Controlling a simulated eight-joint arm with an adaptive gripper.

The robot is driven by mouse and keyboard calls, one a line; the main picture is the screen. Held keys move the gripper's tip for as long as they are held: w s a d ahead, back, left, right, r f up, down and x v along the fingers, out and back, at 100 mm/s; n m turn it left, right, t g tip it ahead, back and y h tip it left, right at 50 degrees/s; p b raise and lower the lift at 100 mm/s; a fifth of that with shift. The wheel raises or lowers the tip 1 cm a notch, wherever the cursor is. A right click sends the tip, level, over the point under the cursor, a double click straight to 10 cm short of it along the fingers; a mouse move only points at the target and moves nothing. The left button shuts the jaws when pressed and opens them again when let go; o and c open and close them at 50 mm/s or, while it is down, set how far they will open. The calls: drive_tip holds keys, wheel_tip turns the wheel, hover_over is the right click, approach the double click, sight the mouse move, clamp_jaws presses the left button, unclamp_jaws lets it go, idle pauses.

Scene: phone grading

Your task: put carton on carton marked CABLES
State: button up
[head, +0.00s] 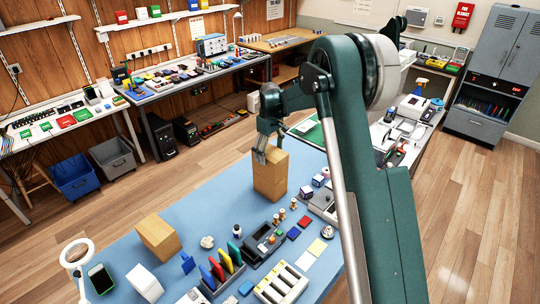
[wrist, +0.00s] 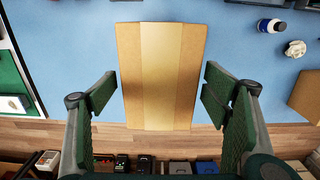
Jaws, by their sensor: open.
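A tall brown carton shape (head: 270,177) stands upright on the blue table mat, near its far edge in the head view. I cannot tell whether it is one carton or two stacked. My gripper (head: 261,155) is at its top. In the wrist view, my gripper (wrist: 159,88) is open, with a finger on each side of the taped carton top (wrist: 160,60) and gaps on both sides. A second brown carton (head: 158,237) stands apart at the mat's left; part of it shows at the right of the wrist view (wrist: 307,97). No CABLES marking is legible.
A white box (head: 145,283) and a ring-shaped lamp (head: 77,255) stand near the second carton. Upright coloured panels (head: 226,265), small bottles and trays crowd the front of the mat (head: 205,215). The mat between the two carton spots is mostly clear.

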wheel_tip(320, 180, up, 11)
drive_tip(key=shift+b, duration=0.3)
drive_tip(key=shift+r, duration=0.1)
idle(0.9)
drive_tip(key=s+d+r+m+t, duration=0.1)
drive_tip(key=s+d+r+m, duration=0.1)
drive_tip(key=s+d+r, duration=0.5)
drive_tip(key=s+r+m+t, duration=0.1)
drive_tip(key=s+r, duration=0.3)
drive_tip(key=s, duration=0.7)
drive_tip(key=s+d+r+m+t, duration=0.2)
drive_tip(key=s+d+r, duration=0.3)
drive_tip(key=s, duration=0.5)
drive_tip(key=s+d+f+m+t, duration=0.1)
drive_tip(key=s+d+f+m, duration=0.1)
drive_tip(key=s, duration=1.1)
drive_tip(key=s+d+f+m+t, duration=0.2)
drive_tip(key=s+d+f, duration=0.1)
drive_tip(key=s, duration=1.1)
drive_tip(key=shift+s+f, duration=0.2)
drive_tip(key=shift+f, duration=0.65)
